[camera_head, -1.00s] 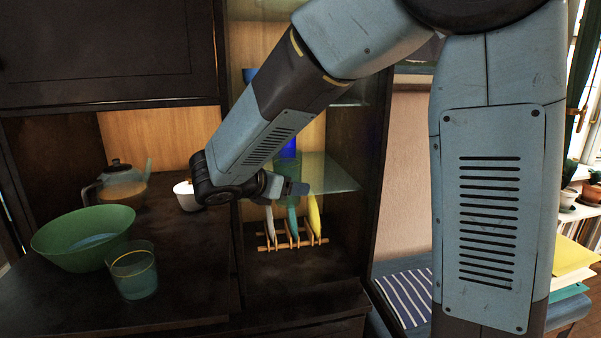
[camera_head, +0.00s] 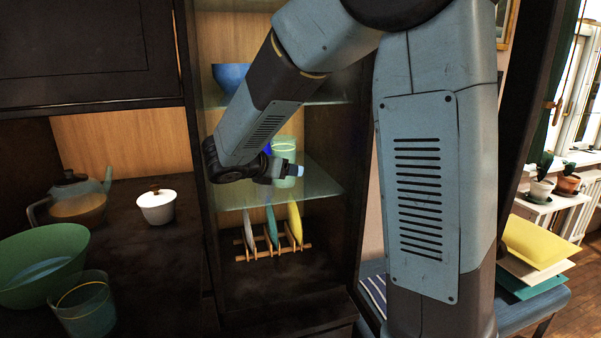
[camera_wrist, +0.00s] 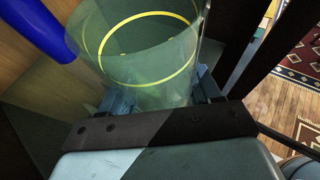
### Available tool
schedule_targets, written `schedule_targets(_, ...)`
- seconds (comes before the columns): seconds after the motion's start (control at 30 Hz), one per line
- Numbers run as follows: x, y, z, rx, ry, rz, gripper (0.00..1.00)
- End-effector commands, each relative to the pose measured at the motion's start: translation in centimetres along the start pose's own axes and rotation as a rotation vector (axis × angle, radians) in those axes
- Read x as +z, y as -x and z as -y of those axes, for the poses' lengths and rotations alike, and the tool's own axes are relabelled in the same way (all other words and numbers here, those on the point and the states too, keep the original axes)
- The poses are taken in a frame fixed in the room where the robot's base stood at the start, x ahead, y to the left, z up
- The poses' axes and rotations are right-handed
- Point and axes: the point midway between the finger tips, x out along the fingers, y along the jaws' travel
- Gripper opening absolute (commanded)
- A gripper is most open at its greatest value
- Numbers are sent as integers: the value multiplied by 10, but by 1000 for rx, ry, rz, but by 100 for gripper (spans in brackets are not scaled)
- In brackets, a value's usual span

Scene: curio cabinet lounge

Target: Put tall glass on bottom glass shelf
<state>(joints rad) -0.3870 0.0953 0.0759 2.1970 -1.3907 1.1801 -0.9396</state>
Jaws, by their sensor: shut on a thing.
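The tall glass (camera_head: 285,150) is clear and greenish with a yellow band near its rim. My gripper (camera_head: 284,172) is shut on it and holds it upright at the bottom glass shelf (camera_head: 325,185) of the cabinet. In the wrist view, the glass (camera_wrist: 145,60) stands between the two fingers of my gripper (camera_wrist: 163,97). The glass's base is hidden, so I cannot tell whether it touches the shelf.
A dark blue object (camera_wrist: 35,25) is close beside the glass. An upper shelf holds a blue bowl (camera_head: 230,77). Below is a wooden rack (camera_head: 270,252) with plates. A shorter tumbler (camera_head: 85,305), green bowl (camera_head: 45,265), teapot (camera_head: 78,207) and white pot (camera_head: 157,206) stand left.

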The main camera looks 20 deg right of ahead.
Motion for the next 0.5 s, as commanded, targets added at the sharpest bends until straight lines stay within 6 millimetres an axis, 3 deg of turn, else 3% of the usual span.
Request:
schedule_targets(0.2,18,-43,2,-5,-2,1,20)
schedule_targets(0.5,28,-66,1,-2,-1,0,20)
